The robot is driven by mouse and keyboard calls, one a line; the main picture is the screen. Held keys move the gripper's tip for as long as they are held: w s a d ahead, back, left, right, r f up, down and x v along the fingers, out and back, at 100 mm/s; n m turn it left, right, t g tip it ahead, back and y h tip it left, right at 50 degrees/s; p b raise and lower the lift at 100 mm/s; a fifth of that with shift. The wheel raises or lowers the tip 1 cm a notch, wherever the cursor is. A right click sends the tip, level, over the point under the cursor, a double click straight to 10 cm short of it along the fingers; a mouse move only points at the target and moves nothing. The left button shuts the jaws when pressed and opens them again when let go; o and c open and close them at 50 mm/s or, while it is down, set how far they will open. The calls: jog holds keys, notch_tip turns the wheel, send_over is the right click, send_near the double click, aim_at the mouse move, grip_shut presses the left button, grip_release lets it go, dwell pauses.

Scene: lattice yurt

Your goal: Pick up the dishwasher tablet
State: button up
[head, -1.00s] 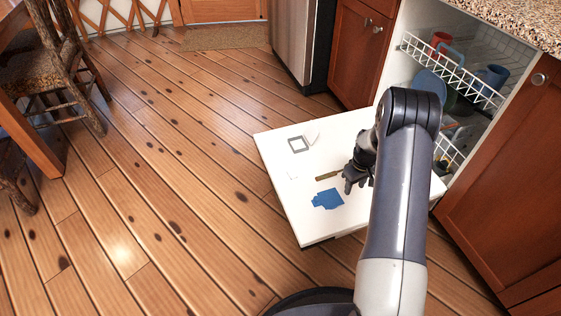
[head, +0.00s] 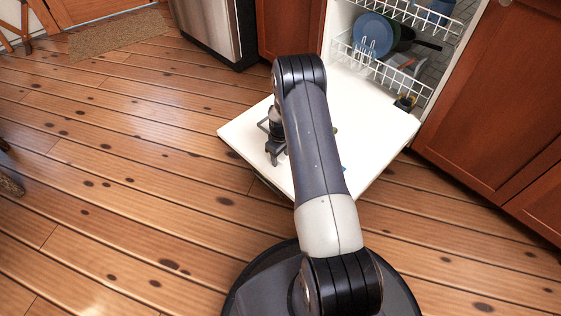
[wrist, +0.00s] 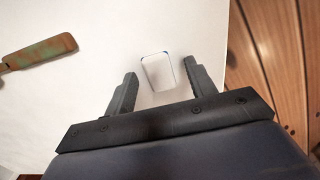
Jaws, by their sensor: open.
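The dishwasher tablet (wrist: 158,74) is a small white rounded block with dark blue at its corners. In the wrist view it lies on the white open dishwasher door (wrist: 85,90), just ahead of and partly between my fingertips. My gripper (wrist: 161,68) is open and empty, with one finger on each side of the tablet's near end; I cannot tell how high the fingers are above the door. In the head view my gripper (head: 276,152) is low over the left part of the door (head: 375,125), and I cannot make out the tablet there.
A green-brown handle (wrist: 38,53) lies on the door left of my gripper. A bit of blue (head: 343,168) shows beside my arm, mostly hidden. The lower wire rack (head: 385,70) holds a blue plate (head: 373,32) and other dishes. Wooden floor (head: 110,170) lies open to the left.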

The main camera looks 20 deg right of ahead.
jog(key=shift+c, duration=0.5)
jog(key=c, duration=0.9)
jog(key=shift+r, duration=0.1)
jog(key=shift+c, duration=0.2)
